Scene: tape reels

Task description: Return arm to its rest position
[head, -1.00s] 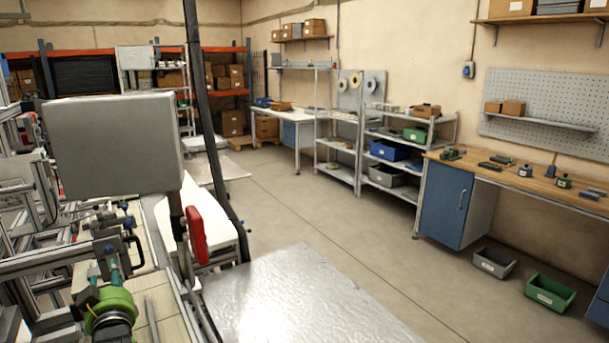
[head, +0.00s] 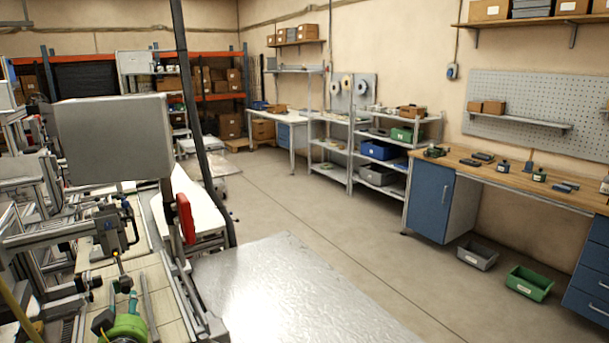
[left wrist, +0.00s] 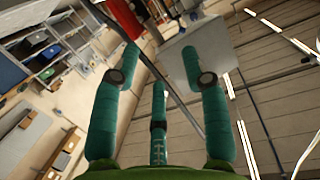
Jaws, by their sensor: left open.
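My left gripper (head: 121,290) shows at the bottom left of the head view, with a green body and teal fingers, partly cut off by the lower edge. It is near the metal-framed machine at the left. In the left wrist view my left gripper (left wrist: 158,75) has its teal, dark-jointed fingers spread apart, with nothing between them. The grey panel (left wrist: 222,50) shows behind the fingers there. My right gripper is in neither view.
The grey panel (head: 112,137) stands beside a dark post and red handle (head: 186,218). A shiny metal surface (head: 290,290) lies at front centre. Reels (head: 347,86) hang at the back. A wooden-topped bench (head: 510,178) stands right, with bins (head: 528,283) below. The middle floor is clear.

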